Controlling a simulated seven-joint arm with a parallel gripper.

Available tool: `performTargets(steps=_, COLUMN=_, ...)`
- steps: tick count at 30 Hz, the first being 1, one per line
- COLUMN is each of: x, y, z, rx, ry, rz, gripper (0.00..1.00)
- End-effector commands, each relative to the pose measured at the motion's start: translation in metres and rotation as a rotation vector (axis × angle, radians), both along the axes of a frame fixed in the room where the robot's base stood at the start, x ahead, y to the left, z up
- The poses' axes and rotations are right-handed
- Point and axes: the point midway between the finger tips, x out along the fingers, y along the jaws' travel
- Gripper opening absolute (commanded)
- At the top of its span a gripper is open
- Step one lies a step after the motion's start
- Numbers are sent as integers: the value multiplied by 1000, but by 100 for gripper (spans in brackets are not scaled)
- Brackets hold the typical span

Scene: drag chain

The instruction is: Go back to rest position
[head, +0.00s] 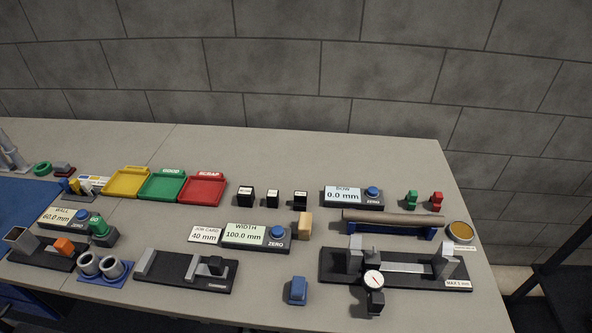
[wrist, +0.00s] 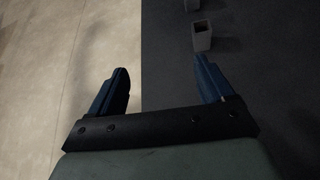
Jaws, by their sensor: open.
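My gripper (wrist: 160,80) shows only in the wrist view, with its two dark blue fingers apart and nothing between them. Below it lie a pale surface at left and a dark surface at right. A small grey box-like piece (wrist: 202,37) stands beyond the right fingertip, apart from it. The gripper is not visible in the head view, which shows the workbench (head: 290,145) with its gauges and trays. How far the gripper is from the bench cannot be told.
Yellow (head: 127,181), green (head: 162,185) and red (head: 203,189) trays stand toward the bench's back. A dial gauge fixture (head: 395,268) is at the right front, and a blue block (head: 297,290) lies left of it. The bench's back strip is clear.

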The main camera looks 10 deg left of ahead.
Motion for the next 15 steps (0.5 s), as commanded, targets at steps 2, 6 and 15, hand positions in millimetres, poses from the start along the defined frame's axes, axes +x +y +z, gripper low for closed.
performTargets(steps=2, x=-1, y=-28, z=1, rx=-26, ry=-46, rz=36, gripper=81)
performTargets(steps=6, x=-8, y=-71, z=0, rx=-81, ry=-151, rz=158, gripper=81)
performTargets(steps=15, x=-33, y=-164, z=0, rx=-187, ry=-347, rz=478, gripper=81)
